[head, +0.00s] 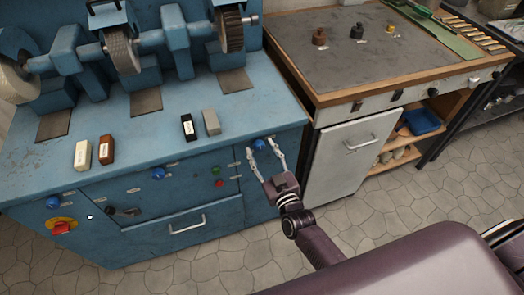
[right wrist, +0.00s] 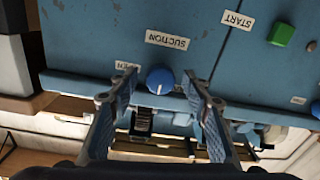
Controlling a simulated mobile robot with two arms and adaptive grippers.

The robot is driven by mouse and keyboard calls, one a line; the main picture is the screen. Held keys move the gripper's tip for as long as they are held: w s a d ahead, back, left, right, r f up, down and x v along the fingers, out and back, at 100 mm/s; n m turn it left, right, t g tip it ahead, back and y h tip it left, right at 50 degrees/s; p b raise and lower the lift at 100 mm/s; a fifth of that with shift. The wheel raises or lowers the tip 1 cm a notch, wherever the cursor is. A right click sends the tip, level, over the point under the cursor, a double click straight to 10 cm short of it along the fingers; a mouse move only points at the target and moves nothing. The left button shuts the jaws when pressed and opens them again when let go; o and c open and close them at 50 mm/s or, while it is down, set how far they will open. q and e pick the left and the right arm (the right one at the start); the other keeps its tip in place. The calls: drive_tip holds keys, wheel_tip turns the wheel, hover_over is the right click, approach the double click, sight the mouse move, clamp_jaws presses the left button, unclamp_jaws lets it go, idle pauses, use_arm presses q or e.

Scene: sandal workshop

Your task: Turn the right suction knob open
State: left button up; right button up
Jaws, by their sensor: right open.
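The right suction knob (head: 259,144) is a blue round knob at the right end of the blue machine's front panel. It also shows in the right wrist view (right wrist: 160,80), beside an upside-down SUCTION label (right wrist: 167,40). An OPEN label (right wrist: 126,67) is partly hidden behind a finger. My right gripper (head: 265,148) is open, with one finger to each side of the knob in both views. The fingers look apart from the knob; the exact depth gap is hard to tell. My left gripper is not in view.
Other blue knobs (head: 158,173) (head: 53,202) sit further left on the panel. A green button (head: 215,170) and a red button (head: 219,183) are left of my gripper. A drawer handle (head: 188,225) sticks out below. A wooden bench (head: 310,95) stands to the right.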

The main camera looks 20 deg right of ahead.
drive_tip(key=shift+c, duration=0.4)
drive_tip(key=c, duration=1.1)
drive_tip(key=shift+m, duration=0.4)
drive_tip(key=m+b, duration=0.1)
drive_tip(key=m, duration=0.3)
drive_tip(key=m+b, duration=0.1)
drive_tip(key=m, duration=0.3)
drive_tip(key=shift+f+m, duration=0.1)
drive_tip(key=shift+m, duration=0.2)
drive_tip(key=m+b, duration=0.1)
drive_tip(key=m, duration=0.3)
drive_tip(key=shift+a+m, duration=0.1)
drive_tip(key=shift+m, duration=0.2)
drive_tip(key=shift+m+h+b, duration=0.3)
drive_tip(key=shift+m+b, duration=0.4)
drive_tip(key=shift+m, duration=1.4)
